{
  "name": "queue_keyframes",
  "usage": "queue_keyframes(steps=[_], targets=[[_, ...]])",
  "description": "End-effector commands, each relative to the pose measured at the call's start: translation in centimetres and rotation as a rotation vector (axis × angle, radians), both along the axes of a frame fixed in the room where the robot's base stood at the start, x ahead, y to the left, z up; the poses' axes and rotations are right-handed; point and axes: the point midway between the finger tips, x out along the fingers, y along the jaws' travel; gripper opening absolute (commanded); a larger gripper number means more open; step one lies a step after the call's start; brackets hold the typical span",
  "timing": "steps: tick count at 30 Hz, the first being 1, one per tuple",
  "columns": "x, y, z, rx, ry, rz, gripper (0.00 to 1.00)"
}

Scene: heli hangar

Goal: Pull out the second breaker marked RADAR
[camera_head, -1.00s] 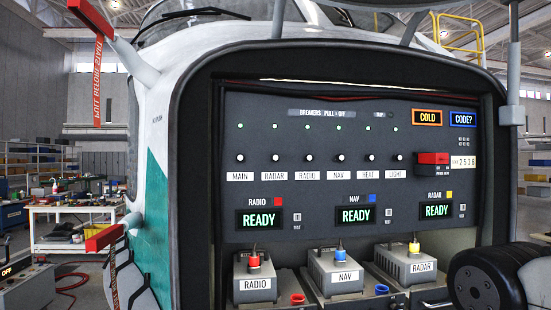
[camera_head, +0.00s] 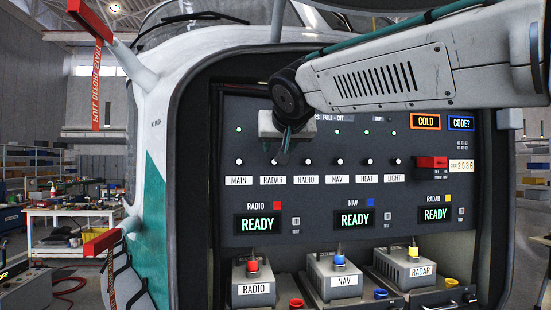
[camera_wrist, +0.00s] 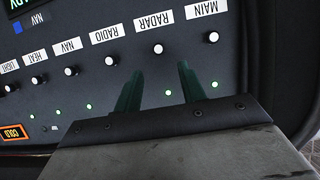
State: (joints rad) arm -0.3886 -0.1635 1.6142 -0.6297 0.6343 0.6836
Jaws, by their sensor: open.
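The RADAR breaker (camera_head: 272,162) is a small white-tipped round knob, second from the left in a row on the dark panel (camera_head: 310,205), above its RADAR label (camera_head: 272,180). My gripper (camera_head: 284,148) is in front of the panel, just above and slightly right of it in the head view. In the wrist view, which is upside down, the RADAR breaker (camera_wrist: 158,48) lies just beyond the fingertips, in line with the gap of my open gripper (camera_wrist: 160,70). Nothing is between the dark green fingers. The distance to the knob is hard to tell.
The MAIN breaker (camera_head: 239,161) and RADIO breaker (camera_head: 305,161) stand close on either side. A red guarded switch (camera_head: 431,163) is at the right. RADIO, NAV and RADAR boxes (camera_head: 253,285) sit below. The dark frame (camera_head: 196,190) borders the panel.

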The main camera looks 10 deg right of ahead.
Motion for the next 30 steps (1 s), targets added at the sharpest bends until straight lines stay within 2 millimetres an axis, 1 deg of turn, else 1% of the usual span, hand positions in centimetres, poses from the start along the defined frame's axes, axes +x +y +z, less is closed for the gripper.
queue_keyframes(steps=[9, 12, 17, 24, 25, 26, 27, 29, 30], targets=[[4.5, -0.1, -2.0, 0.001, 0.005, -0.004, 0.40], [5.7, -0.1, -2.5, 0.001, 0.005, -0.003, 0.40], [6.6, -0.1, -2.8, 0.001, 0.004, -0.003, 0.40], [6.6, -0.1, -2.9, 0.000, 0.004, -0.002, 0.40], [6.6, -0.1, -2.9, 0.000, 0.004, -0.002, 0.38], [6.6, -0.1, -2.9, 0.000, 0.004, -0.002, 0.29], [6.6, -0.1, -2.9, 0.000, 0.004, -0.002, 0.18], [6.6, -0.1, -2.9, 0.000, 0.004, -0.002, 0.01], [6.6, -0.1, -2.9, 0.000, 0.004, -0.002, 0.00]])
